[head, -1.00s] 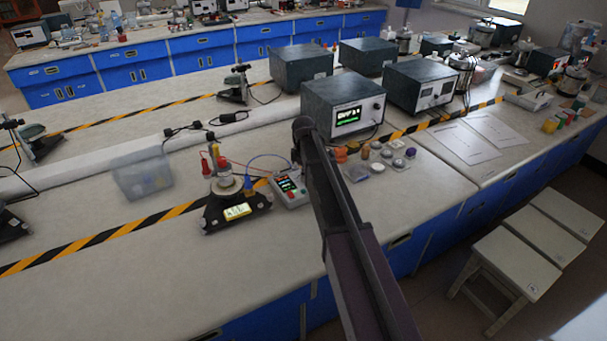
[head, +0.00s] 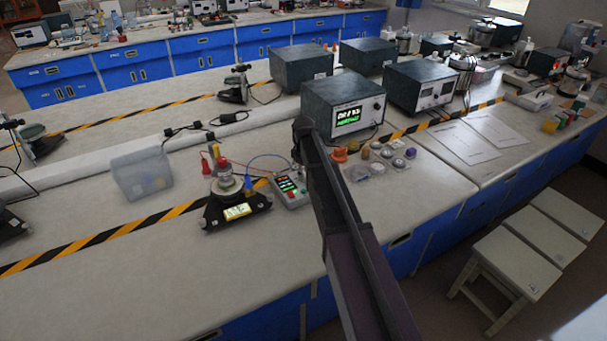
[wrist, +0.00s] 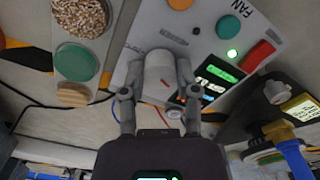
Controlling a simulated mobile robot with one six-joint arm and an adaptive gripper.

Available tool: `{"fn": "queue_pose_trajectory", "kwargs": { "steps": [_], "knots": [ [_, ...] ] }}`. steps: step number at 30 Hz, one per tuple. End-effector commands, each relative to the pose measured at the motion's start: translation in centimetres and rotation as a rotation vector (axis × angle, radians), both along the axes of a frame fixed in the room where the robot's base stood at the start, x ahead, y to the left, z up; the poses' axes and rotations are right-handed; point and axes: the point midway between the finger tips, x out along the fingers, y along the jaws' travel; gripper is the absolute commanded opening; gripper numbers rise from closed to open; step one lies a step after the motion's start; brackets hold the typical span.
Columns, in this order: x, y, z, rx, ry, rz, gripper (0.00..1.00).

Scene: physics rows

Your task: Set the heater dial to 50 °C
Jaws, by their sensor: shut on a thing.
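The heater dial is a pale grey cylindrical knob (wrist: 158,72) on a light grey control box (wrist: 135,65) in the wrist view. My gripper (wrist: 158,88) is shut on the knob, one finger on each side. The box also carries a small screen with green and bluish-white rows (wrist: 217,78), too blurred to read, a lit green lamp, a teal button, a red switch and the word FAN.
A clear plastic bin (head: 142,175) lies farther left. Dark instruments (head: 343,104) stand behind, small jars (head: 376,160) to the right. The front left bench is clear.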

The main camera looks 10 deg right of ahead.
Motion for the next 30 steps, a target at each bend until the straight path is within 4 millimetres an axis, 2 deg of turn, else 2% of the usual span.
{"fn": "queue_pose_trajectory", "kwargs": {
  "steps": [30],
  "knots": [
    [-0.29,-0.05,-0.06,-0.001,0.005,-0.944,0.00]
  ]
}}
